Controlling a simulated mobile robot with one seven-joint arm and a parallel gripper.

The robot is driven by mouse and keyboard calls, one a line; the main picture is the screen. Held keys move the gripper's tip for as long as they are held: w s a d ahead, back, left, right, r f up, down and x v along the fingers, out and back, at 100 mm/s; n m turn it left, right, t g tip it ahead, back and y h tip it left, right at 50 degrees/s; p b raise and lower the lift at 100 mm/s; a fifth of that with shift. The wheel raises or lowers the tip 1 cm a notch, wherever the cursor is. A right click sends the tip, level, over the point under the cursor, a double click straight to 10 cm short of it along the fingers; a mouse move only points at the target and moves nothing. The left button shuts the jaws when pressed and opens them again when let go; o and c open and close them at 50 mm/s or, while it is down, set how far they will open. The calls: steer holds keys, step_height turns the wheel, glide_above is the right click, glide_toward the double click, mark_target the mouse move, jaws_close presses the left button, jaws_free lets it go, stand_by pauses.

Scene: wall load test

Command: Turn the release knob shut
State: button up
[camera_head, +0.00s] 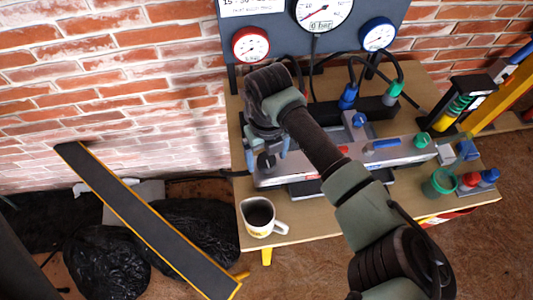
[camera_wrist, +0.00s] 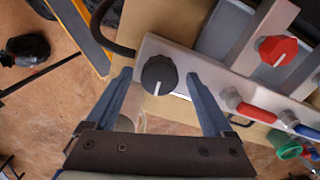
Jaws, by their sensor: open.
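A round black knob (camera_wrist: 159,74) with a white pointer line sits on the grey metal panel (camera_wrist: 205,72) in the wrist view. The line points down in the picture, toward my gripper. My gripper (camera_wrist: 158,78) is open. Its two blue fingers lie left and right of the black knob, with a gap on each side; I cannot tell how deep the tips reach. A red knob (camera_wrist: 278,49) stands farther right on the panel. No label shows which knob is the release. In the head view my gripper (camera_head: 266,156) is at the panel's left end and hides the black knob.
A white mug (camera_head: 262,216) stands on the wooden table (camera_head: 300,224) near the gripper. A dark, yellow-edged board (camera_head: 145,215) leans at the left. Gauges (camera_head: 251,45) and cables are behind. A green cup (camera_head: 438,183) and red and blue caps stand at the right.

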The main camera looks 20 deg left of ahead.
mark_target(267, 159)
steer(key=c, duration=1.4)
steer(key=shift+o, duration=0.2)
steer(key=shift+r+m+p, duration=0.15)
steer(key=shift+m+p, duration=0.15)
steer(key=shift+m, duration=0.5)
steer(key=o, duration=1.4)
steer(key=shift+c, duration=0.2)
step_height(267, 159, up, 13)
steer(key=shift+b, duration=0.35)
